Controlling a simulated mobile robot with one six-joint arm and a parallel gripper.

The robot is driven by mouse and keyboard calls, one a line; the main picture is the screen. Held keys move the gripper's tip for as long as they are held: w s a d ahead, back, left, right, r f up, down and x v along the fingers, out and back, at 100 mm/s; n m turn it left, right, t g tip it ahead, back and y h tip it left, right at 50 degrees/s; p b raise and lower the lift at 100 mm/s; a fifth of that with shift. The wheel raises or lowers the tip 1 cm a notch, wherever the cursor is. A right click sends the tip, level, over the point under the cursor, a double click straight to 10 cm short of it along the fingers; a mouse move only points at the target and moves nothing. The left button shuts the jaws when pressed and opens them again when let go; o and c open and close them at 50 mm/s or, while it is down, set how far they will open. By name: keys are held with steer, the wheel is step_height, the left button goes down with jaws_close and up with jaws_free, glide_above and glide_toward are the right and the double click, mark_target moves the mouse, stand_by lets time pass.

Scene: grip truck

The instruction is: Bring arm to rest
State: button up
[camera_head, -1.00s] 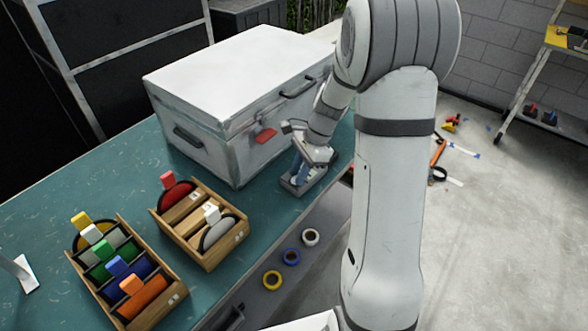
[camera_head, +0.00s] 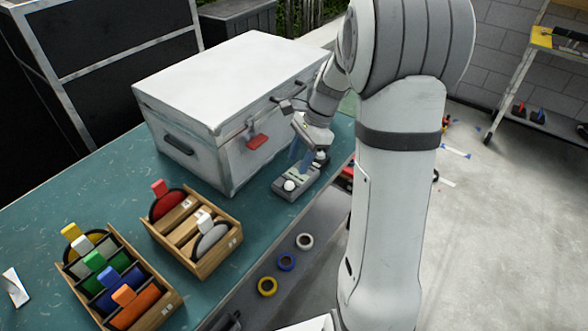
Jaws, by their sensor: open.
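My gripper (camera_head: 298,155) is at the end of my white arm, in front of the right part of the white chest. It is open, and its blue-grey fingers point down. They are just above or beside a small grey holder (camera_head: 281,189) on the bench. White round knobs show on the holder. I cannot tell whether the fingers touch it. My upper arm stands large in the right half of the view.
The white chest (camera_head: 190,90) with a red latch stands on the green bench (camera_head: 100,185). Two wooden racks (camera_head: 200,270) with coloured-handled discs stand at the front left. Grey floor (camera_head: 520,230) lies open at right.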

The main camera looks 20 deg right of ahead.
steer(key=shift+v, duration=0.75)
